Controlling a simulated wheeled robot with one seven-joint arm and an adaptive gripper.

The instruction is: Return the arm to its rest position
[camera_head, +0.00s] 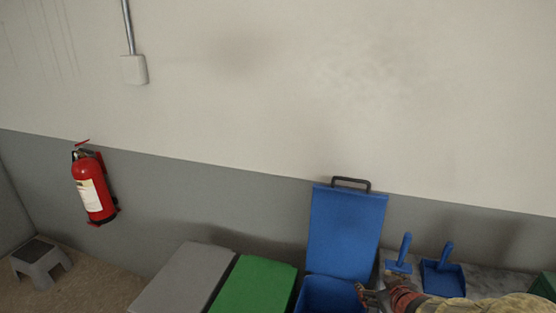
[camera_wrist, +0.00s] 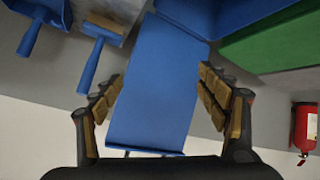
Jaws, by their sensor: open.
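My gripper (camera_head: 378,295) is at the bottom right of the head view, beside the raised lid of the blue bin (camera_head: 345,232) and close to the bin's opening. In the wrist view my gripper (camera_wrist: 160,88) has its two padded fingers spread wide apart, with nothing held between them. The blue lid (camera_wrist: 152,105) shows behind the gap between the fingers. I cannot tell whether a finger touches the bin. Part of my arm runs out of the head view at the lower right.
A green-lidded bin (camera_head: 255,284) and a grey-lidded bin (camera_head: 184,279) stand left of the blue one, both closed. A blue brush (camera_head: 402,256) and a blue dustpan (camera_head: 443,278) are on the right. A fire extinguisher (camera_head: 93,187) hangs on the wall; a grey step stool (camera_head: 40,261) stands far left.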

